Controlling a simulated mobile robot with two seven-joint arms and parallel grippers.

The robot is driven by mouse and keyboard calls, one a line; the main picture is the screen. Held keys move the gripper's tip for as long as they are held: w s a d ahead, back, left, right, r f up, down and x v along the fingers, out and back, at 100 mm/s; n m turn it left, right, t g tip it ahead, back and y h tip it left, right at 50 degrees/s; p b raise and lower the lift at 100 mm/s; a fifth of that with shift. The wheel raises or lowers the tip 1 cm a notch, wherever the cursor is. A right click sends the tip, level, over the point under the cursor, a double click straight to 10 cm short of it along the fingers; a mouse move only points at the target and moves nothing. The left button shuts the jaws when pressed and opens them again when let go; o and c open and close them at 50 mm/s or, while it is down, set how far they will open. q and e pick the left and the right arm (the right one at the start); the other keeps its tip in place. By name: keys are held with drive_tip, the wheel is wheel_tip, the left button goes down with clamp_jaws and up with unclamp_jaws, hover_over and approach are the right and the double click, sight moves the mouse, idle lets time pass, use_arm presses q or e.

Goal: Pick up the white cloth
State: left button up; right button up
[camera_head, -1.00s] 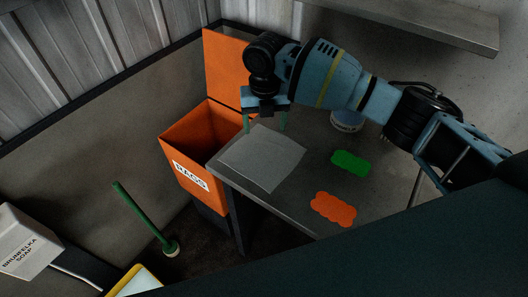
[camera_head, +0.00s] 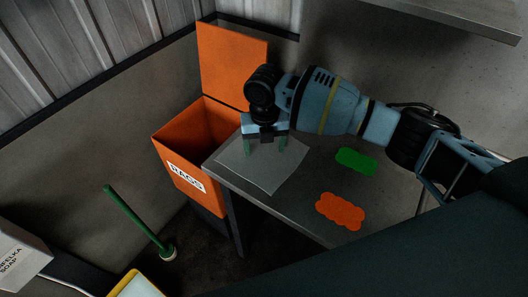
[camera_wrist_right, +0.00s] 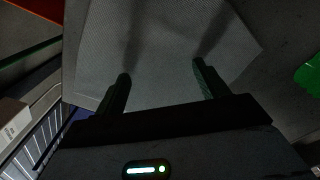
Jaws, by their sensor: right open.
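The white cloth (camera_head: 262,178) lies flat on the grey table, at the corner beside the orange bin. It looks pale grey in this light. My right gripper (camera_head: 265,149) is open over the far part of the cloth, fingers pointing down. In the right wrist view the cloth (camera_wrist_right: 160,50) fills the space in front of the two spread fingers (camera_wrist_right: 160,80), with nothing between them. I cannot tell whether the fingertips touch the cloth. My left gripper is not in view.
The open orange bin (camera_head: 180,150), labelled RAGS, stands left of the table (camera_head: 290,215). A green sponge-like piece (camera_head: 356,160) and an orange one (camera_head: 341,211) lie on the table. A green-handled brush (camera_head: 135,218) stands on the floor at left. A shelf (camera_head: 450,15) juts out at upper right.

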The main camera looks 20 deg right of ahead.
drive_tip(key=shift+c, duration=0.4)
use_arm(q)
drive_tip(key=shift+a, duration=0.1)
use_arm(e)
drive_tip(key=shift+f, duration=0.1)
clamp_jaws()
idle(0.6)
